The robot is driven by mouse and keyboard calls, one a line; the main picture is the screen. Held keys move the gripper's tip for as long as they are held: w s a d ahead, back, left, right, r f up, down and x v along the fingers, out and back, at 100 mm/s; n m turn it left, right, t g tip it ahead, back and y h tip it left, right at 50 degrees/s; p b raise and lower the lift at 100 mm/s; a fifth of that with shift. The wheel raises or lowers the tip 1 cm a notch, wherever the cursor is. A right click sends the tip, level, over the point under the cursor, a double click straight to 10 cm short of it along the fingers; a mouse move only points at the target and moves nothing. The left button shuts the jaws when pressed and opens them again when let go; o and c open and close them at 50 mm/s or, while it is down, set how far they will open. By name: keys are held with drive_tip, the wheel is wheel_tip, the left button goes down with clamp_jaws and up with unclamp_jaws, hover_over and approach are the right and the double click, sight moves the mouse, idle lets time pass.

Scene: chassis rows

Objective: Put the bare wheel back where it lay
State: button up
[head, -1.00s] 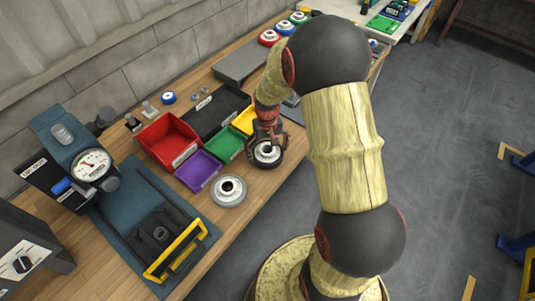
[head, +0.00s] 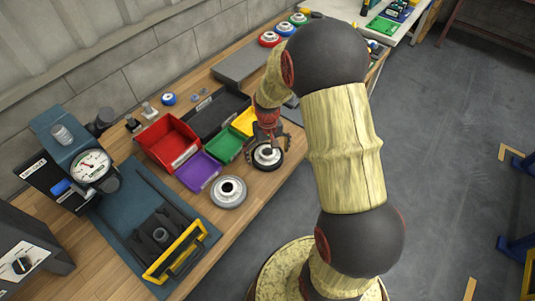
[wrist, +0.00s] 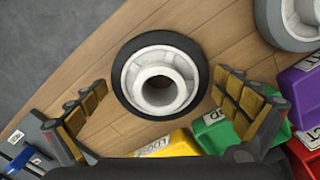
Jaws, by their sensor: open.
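A wheel with a pale hub and a black outer ring (head: 268,157) lies flat on the wooden bench near its front edge. In the wrist view this black-ringed wheel (wrist: 124,75) lies between my fingers, its hub hole facing me. My gripper (head: 267,147) is over it, fingers spread on either side. In the wrist view my gripper (wrist: 162,88) is open, with bench visible between each finger and the wheel. A plain grey wheel without a black ring (head: 228,203) lies on the bench to the left; part of it shows in the wrist view (wrist: 285,38).
Red (head: 152,145), purple (head: 205,178), green (head: 232,140) and yellow (head: 241,124) bins stand behind the wheels. A press with a dial gauge (head: 90,166) stands at left. Several coloured wheels lie at the far end. The bench edge is close in front.

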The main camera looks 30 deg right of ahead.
drive_tip(key=s+a+r+n+t+p, duration=0.1)
drive_tip(key=s+a+r+p, duration=0.15)
drive_tip(key=r, duration=1.05)
drive_tip(key=s+a+r+t+p, duration=0.1)
drive_tip(key=s+a+r, duration=0.25)
drive_tip(key=r, duration=0.85)
drive_tip(key=s+a+r+n+t, duration=0.1)
drive_tip(key=s+a+r, duration=0.3)
drive_tip(key=s, duration=0.3)
drive_tip(key=s+a+r+t, duration=0.2)
drive_tip(key=s+a+r, duration=0.2)
drive_tip(key=s, duration=0.3)
drive_tip(key=shift+r+n+t, duration=0.3)
drive_tip(key=shift+r+n, duration=0.05)
drive_tip(key=shift+n, duration=0.05)
drive_tip(key=shift+a, duration=0.15)
